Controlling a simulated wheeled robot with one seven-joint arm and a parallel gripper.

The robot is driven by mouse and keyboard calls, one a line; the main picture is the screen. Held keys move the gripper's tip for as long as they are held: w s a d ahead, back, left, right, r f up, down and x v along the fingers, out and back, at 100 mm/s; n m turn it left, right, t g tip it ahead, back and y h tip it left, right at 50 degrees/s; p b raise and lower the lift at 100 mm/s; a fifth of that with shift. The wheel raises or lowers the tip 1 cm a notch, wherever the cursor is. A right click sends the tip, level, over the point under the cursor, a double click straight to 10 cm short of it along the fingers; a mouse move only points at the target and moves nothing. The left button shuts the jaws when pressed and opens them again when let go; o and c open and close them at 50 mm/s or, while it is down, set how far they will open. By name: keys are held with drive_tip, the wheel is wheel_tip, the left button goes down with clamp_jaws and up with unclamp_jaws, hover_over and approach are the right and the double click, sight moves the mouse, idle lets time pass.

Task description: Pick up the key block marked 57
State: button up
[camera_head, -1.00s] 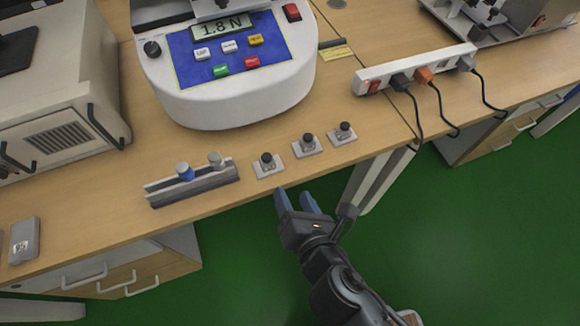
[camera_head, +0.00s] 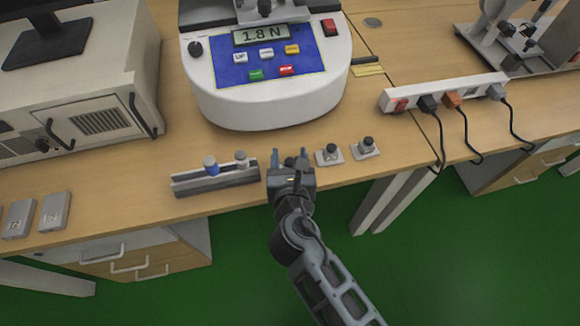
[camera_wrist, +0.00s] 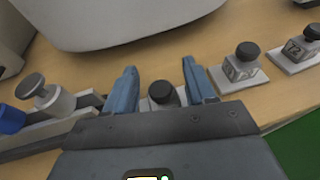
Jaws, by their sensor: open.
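My gripper (camera_head: 289,156) is open at the front edge of the bench. In the wrist view, a key block with a dark round knob (camera_wrist: 162,93) stands between its two fingers, with a gap to them. The label of this block is hidden, so I cannot confirm that it is 57. A second key block (camera_head: 329,155) stands to the right of the gripper; it also shows in the wrist view (camera_wrist: 238,70) with a number I cannot read surely. A third block (camera_head: 365,149) is farther right; its mark looks like 72 in the wrist view (camera_wrist: 298,47).
A grey rail fixture (camera_head: 215,180) with a blue and a grey knob lies close left of the gripper. A white force tester (camera_head: 270,100) reading 1.8 N stands behind. A power strip (camera_head: 440,92) is at right. Two grey labelled plates (camera_head: 54,211) (camera_head: 18,218) lie at left.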

drive_tip(key=shift+w+f, duration=0.2)
drive_tip(key=shift+w, duration=0.25)
